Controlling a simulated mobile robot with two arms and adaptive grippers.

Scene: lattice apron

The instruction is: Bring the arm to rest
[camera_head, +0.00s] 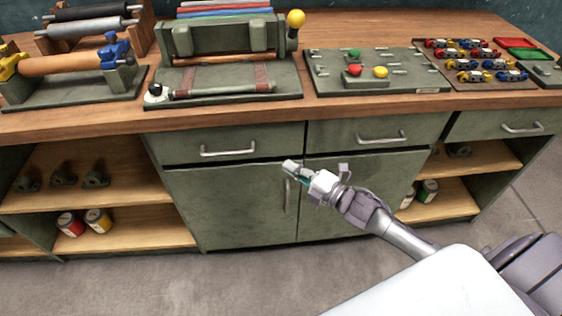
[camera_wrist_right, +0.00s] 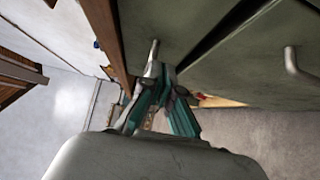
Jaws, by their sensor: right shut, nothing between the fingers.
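My right gripper (camera_head: 292,170) is in front of the green cabinet, below the drawers and near the upright door handle. In the head view its arm comes in from the lower right. Its fingers are shut with nothing between them. In the right wrist view the gripper (camera_wrist_right: 158,78) shows in the middle, with the cabinet front close above and to the right. I cannot tell whether the fingertips touch the cabinet. My left gripper is not in view.
The wooden bench top (camera_head: 300,115) holds a roller stand (camera_head: 75,65), a green press (camera_head: 220,60), a plate with coloured knobs (camera_head: 375,72) and a tray of small parts (camera_head: 470,65). Drawer handles (camera_head: 228,151) stick out of the cabinet. Floor (camera_head: 240,285) in front is clear.

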